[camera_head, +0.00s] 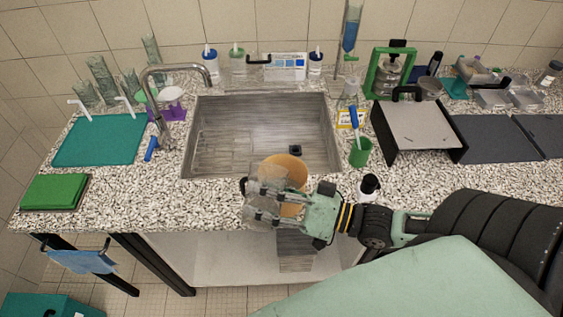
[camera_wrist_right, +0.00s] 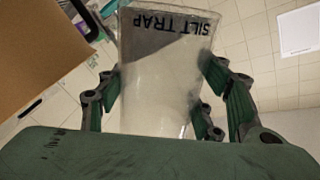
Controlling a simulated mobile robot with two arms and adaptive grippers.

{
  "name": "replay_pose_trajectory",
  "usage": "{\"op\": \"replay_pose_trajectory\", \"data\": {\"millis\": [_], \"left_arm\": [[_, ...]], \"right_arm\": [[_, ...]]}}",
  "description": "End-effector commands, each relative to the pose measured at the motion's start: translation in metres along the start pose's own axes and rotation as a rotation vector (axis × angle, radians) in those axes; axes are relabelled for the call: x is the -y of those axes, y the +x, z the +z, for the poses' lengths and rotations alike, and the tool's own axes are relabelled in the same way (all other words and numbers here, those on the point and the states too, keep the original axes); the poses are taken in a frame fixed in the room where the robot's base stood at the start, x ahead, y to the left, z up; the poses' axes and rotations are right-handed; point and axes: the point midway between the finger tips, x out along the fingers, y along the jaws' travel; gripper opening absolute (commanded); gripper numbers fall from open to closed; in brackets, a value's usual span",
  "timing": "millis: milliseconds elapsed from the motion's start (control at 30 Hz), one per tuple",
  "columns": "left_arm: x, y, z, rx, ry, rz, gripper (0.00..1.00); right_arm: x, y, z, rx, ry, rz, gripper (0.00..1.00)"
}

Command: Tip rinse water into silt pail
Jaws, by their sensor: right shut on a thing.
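My right gripper (camera_head: 262,200) is shut on a clear container (camera_head: 268,190) in front of the sink's front edge. In the right wrist view the container (camera_wrist_right: 160,90) sits between the fingers, with greyish contents or haze inside. Lettering reading "SILT TRAP" shows near its wide end; I cannot tell whether it is printed on the container or seen through it. I cannot make out water. My left gripper is not in view.
The sink (camera_head: 235,125) has a tap (camera_head: 165,85) at its left. A green cup with a blue-handled brush (camera_head: 360,152) and a small dark-capped bottle (camera_head: 369,187) stand right of it. A black-sided stand (camera_head: 415,130) is further right.

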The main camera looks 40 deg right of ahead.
Motion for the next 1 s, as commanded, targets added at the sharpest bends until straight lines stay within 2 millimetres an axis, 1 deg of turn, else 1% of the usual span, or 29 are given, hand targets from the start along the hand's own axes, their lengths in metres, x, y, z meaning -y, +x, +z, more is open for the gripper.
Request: {"op": "replay_pose_trajectory", "data": {"millis": [33,100,300,667,1000], "left_arm": [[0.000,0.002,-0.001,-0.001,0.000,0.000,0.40],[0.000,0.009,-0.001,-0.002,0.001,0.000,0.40],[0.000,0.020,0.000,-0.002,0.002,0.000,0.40],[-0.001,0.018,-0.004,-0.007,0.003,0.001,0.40],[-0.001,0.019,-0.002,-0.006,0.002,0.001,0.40]], "right_arm": [[0.000,0.000,-0.002,0.000,0.021,-0.003,0.24],[-0.003,0.000,0.001,-0.001,0.058,-0.002,0.24],[-0.006,0.000,0.002,-0.001,0.158,-0.002,0.24],[-0.003,0.000,-0.003,-0.002,0.212,-0.002,0.24],[-0.001,0.000,-0.005,0.000,0.258,-0.001,0.24]]}}
